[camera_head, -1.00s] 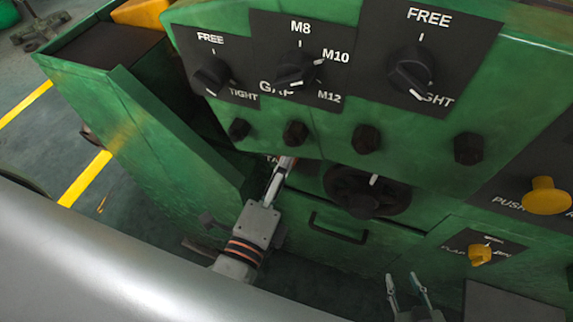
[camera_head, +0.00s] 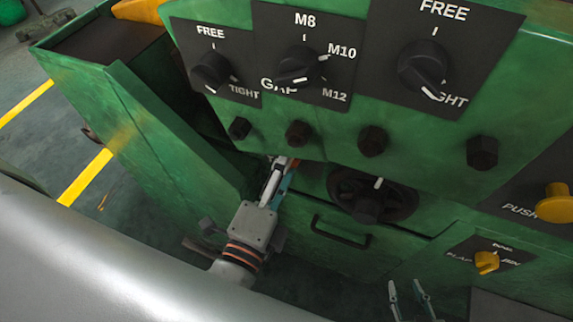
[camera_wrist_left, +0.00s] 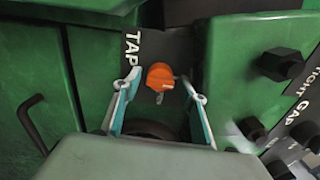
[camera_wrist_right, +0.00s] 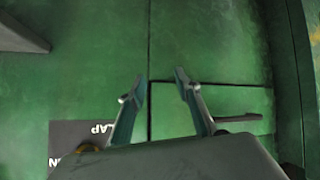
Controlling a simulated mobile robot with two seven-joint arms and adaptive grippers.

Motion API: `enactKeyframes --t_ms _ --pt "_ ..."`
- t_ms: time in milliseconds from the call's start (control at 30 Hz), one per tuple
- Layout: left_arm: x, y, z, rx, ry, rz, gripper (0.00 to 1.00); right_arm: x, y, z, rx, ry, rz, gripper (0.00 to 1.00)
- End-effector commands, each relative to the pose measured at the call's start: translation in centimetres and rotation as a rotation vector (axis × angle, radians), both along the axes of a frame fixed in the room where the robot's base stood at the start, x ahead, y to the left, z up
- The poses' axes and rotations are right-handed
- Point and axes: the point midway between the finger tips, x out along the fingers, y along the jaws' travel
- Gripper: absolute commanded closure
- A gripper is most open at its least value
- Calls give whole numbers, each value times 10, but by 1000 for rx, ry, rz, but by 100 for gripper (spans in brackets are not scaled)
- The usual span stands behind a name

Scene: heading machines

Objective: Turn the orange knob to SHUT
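The orange knob (camera_wrist_left: 160,76) shows in the left wrist view on a dark plate lettered TAP, with a small pale mark below it. My left gripper (camera_wrist_left: 161,90) is open, with its two fingers spread to the left and right of the knob; I cannot tell whether they reach it in depth. In the head view my left gripper (camera_head: 276,178) points up under the overhanging panel, which hides most of the knob and plate. My right gripper (camera_head: 408,290) is open and empty at the lower right; it also shows in the right wrist view (camera_wrist_right: 158,85).
Black dials (camera_head: 422,68) and several dark hex bolts (camera_head: 372,141) stick out of the overhang. A dark handwheel (camera_head: 375,193) and a black handle (camera_head: 340,232) sit right of my left gripper. A yellow knob (camera_head: 487,262) and a yellow push button (camera_head: 555,204) are at right.

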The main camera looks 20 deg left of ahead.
Motion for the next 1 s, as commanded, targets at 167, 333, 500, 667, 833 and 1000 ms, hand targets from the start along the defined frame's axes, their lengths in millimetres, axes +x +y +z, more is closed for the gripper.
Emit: enactKeyframes --t_ms 167,333,500,667,833,1000 --pt "0 0 0 0 0 0 56 -1 0 -2 0 3 0 67" --pt "-1 0 0 0 1 -1 56 0 2 -2 4 2 0 67" --pt "-12 0 -2 2 5 -1 56 -1 1 -2 3 3 -1 67" --pt "-35 1 -2 3 5 -3 56 -1 1 -2 2 4 -1 67" --pt "-71 1 -2 4 5 -7 56 -1 1 -2 1 5 0 67" --pt "-100 3 -1 3 3 -4 56 -1 1 -2 1 4 -1 67"
